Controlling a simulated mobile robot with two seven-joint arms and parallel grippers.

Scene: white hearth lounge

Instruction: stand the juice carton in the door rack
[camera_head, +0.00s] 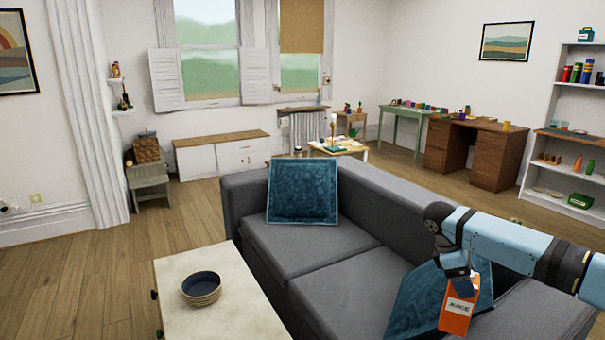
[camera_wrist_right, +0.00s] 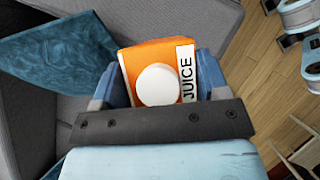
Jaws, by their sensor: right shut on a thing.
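The orange juice carton (camera_head: 459,306) with a white label hangs below my right gripper (camera_head: 457,286) in the head view, in front of the grey sofa. In the right wrist view the carton (camera_wrist_right: 130,62) shows its white round cap and a label reading JUICE. The right gripper's fingers (camera_wrist_right: 160,88) are on both sides of the carton, shut on it. My left gripper is not in view. No door rack shows in either view.
The grey sofa (camera_head: 290,252) with blue cushions (camera_head: 302,190) fills the middle and right. A pale cabinet (camera_head: 235,310) bearing a dark bowl (camera_head: 201,288) stands at the front left. Wooden floor (camera_head: 95,270) is clear on the left. A white shelf (camera_head: 536,190) stands far right.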

